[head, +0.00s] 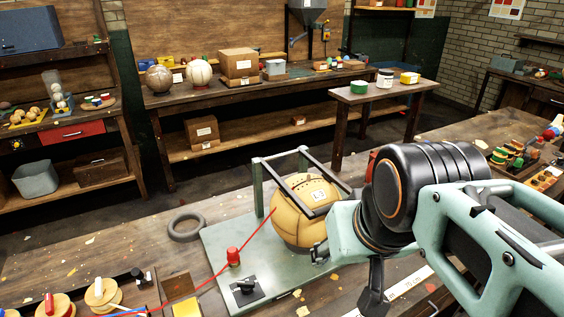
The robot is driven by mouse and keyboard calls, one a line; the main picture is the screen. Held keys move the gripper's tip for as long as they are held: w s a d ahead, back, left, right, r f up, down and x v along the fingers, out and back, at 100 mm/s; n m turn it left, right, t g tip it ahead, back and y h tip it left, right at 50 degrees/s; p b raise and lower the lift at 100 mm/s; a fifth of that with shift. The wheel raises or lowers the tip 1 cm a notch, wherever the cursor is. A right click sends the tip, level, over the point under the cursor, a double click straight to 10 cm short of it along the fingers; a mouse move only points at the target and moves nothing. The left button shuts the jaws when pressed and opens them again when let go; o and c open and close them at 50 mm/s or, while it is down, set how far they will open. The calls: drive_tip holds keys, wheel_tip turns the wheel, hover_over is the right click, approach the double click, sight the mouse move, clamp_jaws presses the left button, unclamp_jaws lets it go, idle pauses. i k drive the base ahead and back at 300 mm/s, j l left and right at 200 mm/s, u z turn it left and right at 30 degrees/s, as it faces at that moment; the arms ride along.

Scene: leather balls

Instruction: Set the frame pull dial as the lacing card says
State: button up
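A tan leather ball (297,213) sits in a grey metal frame (258,190) on a pale green base plate (222,245). A red cord runs from the ball past a red spool (233,256) on the plate toward the lower left. A black dial (244,287) with a pale mark sits on a dark square at the plate's front corner; its setting is too small to read. My gripper (374,292) is right of the dial and in front of the ball, partly hidden by my arm; one dark finger shows clearly. I cannot make out which paper is the lacing card.
A grey ring (186,227) lies left of the plate. Wound reels (102,291) stand at the front left. Colored small parts (515,150) crowd the bench's right. Behind are a small table (345,93) and a back bench with balls and boxes.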

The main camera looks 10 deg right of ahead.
sight(247, 287)
drive_tip(key=u, duration=0.7)
drive_tip(key=z, duration=0.7)
drive_tip(key=u, duration=0.7)
drive_tip(key=k+j+z, duration=0.1)
drive_tip(key=j+z, duration=0.4)
drive_tip(key=j, duration=0.15)
